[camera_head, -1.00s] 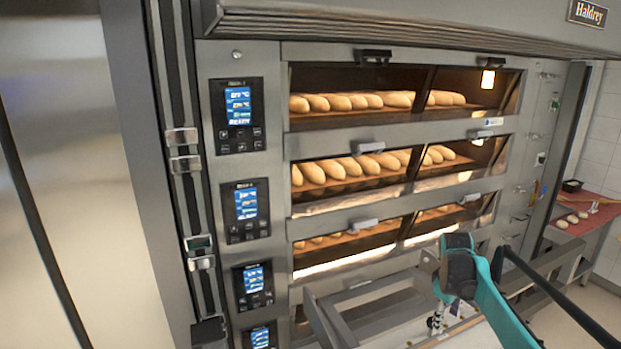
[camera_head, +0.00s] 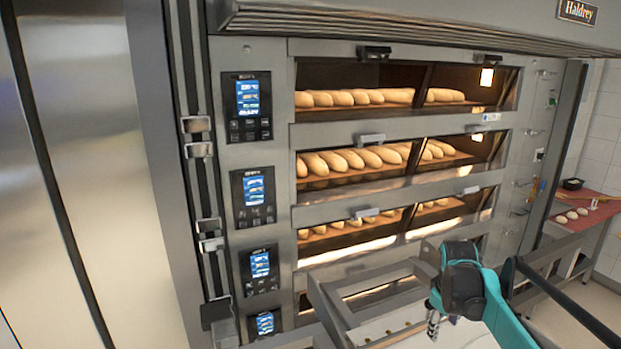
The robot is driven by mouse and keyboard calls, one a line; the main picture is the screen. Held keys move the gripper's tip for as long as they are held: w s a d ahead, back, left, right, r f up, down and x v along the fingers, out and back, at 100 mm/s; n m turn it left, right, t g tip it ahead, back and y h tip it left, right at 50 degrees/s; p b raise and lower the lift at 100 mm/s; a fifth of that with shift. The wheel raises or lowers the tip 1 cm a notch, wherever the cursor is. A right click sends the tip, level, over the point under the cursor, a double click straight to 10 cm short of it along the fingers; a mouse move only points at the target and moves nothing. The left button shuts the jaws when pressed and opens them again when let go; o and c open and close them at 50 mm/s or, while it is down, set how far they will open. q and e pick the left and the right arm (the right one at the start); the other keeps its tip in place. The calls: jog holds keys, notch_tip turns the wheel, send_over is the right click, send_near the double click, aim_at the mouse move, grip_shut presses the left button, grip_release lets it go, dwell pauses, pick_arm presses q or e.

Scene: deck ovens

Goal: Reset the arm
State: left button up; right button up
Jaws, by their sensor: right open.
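My right arm comes in from the lower right, with a teal link and a dark joint. My right gripper (camera_head: 434,325) hangs at the lower middle right, small and partly hidden by the arm. It is open, and I see nothing between its fingers. It is over the pale surface of a metal frame (camera_head: 335,312) in front of the oven. My left gripper and arm are not in view.
The deck oven (camera_head: 420,122) fills the middle, with several lit decks of loaves (camera_head: 355,97). Control panels (camera_head: 247,105) line its left side. A red-topped table (camera_head: 592,210) with dough pieces stands at the right. A steel panel (camera_head: 95,150) is at the left.

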jog(key=s+a+f+m+t+b, duration=0.2)
jog(key=s+a+f+b, duration=0.4)
jog(key=s, duration=0.5)
jog(key=s+a+f+m+t+y+b, duration=0.1)
jog(key=s+a+f+m+t+b, duration=0.2)
jog(key=s+a+f+b, duration=0.3)
jog(key=s+a+f, duration=0.3)
jog(key=s+f, duration=0.2)
jog(key=s, duration=0.1)
jog(key=shift+s+a+m+y, duration=0.2)
jog(key=shift+m+y, duration=0.1)
jog(key=shift+r, duration=0.1)
